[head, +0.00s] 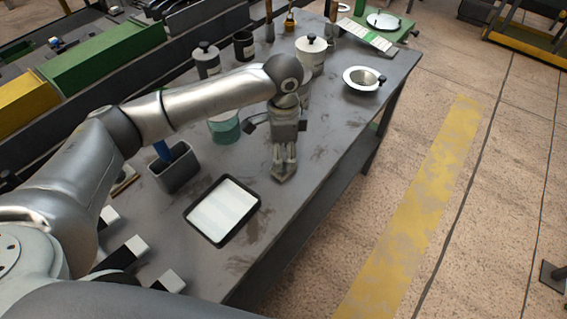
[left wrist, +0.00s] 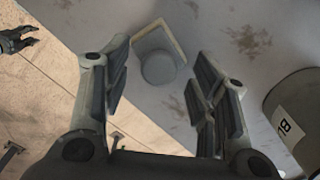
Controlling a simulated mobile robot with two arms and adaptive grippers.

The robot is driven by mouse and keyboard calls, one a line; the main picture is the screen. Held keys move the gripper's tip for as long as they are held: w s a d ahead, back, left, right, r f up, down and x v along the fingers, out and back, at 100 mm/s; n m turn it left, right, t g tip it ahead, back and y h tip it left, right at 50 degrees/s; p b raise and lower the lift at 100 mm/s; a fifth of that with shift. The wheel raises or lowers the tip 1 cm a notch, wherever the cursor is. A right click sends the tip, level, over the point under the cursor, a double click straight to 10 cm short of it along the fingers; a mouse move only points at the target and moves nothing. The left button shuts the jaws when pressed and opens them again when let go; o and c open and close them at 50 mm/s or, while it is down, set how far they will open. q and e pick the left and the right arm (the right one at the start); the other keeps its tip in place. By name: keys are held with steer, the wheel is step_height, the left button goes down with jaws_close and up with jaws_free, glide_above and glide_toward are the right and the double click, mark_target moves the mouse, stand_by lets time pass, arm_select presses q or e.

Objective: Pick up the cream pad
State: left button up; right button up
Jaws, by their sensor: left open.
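A small square pad (left wrist: 177,36) with a cream edge shows in the left wrist view. A round grey knob or cylinder (left wrist: 158,67) sits on its face. My left gripper (left wrist: 157,100) is open, with one finger to each side of the pad and apart from it. In the head view the left gripper (head: 284,172) points down over the table's right part, and I cannot make out the pad there. A dark gripper (left wrist: 22,40), apparently my right one, shows small at the left wrist view's upper left edge; its jaw state is unclear.
The grey table (head: 320,150) has a framed white tablet (head: 222,210) in front. A grey holder (head: 174,168), a teal jar (head: 224,128) and lidded canisters (head: 311,55) stand left and behind. A round dish (head: 364,79) lies at the right edge.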

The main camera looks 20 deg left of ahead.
arm_select(q)
steer(key=shift+s+f, duration=0.1)
steer(key=shift+f, duration=0.8)
steer(key=shift+c, duration=0.3)
steer(key=c, duration=1.1)
arm_select(e)
steer(key=shift+a+r, duration=0.1)
steer(key=shift+a, duration=0.1)
steer(key=shift+w, duration=0.1)
